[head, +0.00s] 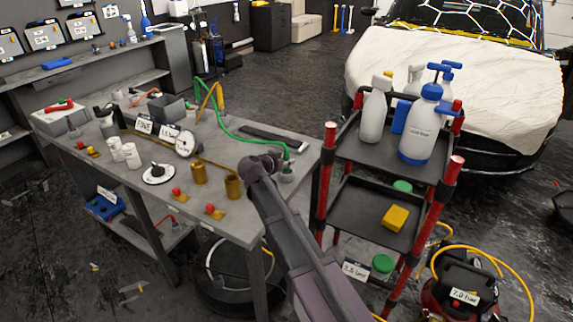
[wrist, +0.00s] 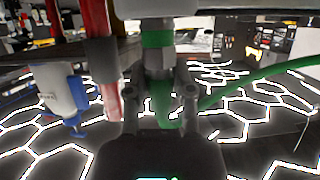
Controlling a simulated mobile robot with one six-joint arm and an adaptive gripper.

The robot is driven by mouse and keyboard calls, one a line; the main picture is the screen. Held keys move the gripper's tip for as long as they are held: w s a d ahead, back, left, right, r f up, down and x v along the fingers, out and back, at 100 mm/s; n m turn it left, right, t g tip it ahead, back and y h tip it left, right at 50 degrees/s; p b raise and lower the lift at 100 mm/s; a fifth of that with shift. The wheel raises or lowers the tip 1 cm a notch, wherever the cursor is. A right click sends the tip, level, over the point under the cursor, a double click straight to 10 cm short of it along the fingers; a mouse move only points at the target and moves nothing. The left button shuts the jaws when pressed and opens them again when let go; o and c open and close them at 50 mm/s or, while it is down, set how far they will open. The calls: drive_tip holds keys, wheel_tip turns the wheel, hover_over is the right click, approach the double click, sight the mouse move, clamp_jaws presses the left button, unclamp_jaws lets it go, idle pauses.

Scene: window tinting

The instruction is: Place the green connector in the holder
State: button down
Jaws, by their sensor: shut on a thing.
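My gripper (head: 272,160) is over the right end of the grey workbench. In the wrist view its two fingers (wrist: 161,95) are closed around the green connector, a grey and green plug with a green band (wrist: 158,39). The part between the fingers is blurred. A small grey round fitting (head: 287,174) is right beside the gripper on the bench. A pale grey block (wrist: 155,8) meets the plug's far end in the wrist view; I cannot tell whether it is the holder.
A red-posted cart (head: 385,154) with spray bottles (head: 424,125) stands close to the right. Brass cups (head: 233,187), a gauge (head: 185,145) and red-knobbed pieces (head: 212,209) are on the bench to the left. A dark flat bar (head: 273,137) lies behind the gripper.

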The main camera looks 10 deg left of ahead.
drive_tip(key=shift+f, duration=0.15)
drive_tip(key=shift+c, duration=2.4)
unclamp_jaws()
drive_tip(key=shift+r, duration=0.3)
drive_tip(key=p+v, duration=0.4)
drive_tip(key=v, duration=0.8)
drive_tip(key=shift+p, duration=0.35)
drive_tip(key=shift+d+f, duration=0.1)
